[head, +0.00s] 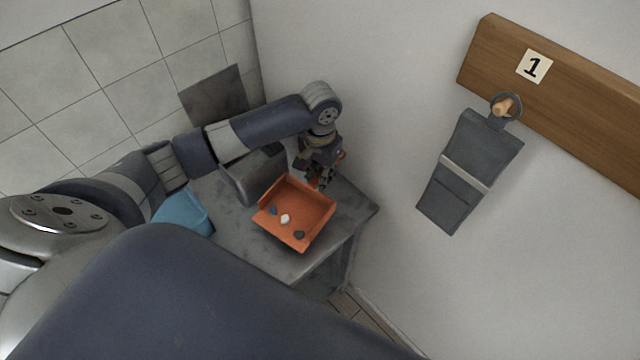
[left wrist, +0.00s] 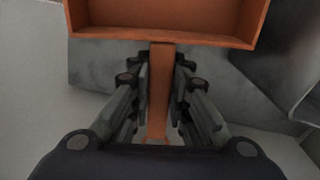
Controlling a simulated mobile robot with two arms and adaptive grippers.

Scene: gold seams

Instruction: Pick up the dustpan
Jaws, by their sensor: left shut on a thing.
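The dustpan (head: 306,207) is an orange, shallow pan on the grey table in the head view. It holds a few small bits, one white and others dark or blue. My left gripper (head: 322,180) is at its back edge, at the handle side. In the left wrist view the dustpan's orange handle (left wrist: 160,80) runs between the two fingers of my left gripper (left wrist: 160,95), which are shut on it. The pan's back wall (left wrist: 160,38) shows above. I cannot tell whether the pan touches the table. My right gripper is not in view.
The grey table (head: 262,252) stands in the corner by the walls. A grey box-like object (head: 240,184) and a blue container (head: 184,213) are left of the dustpan. A dark grey pouch (head: 465,170) hangs on a peg from a wooden rail (head: 590,95) marked 1.

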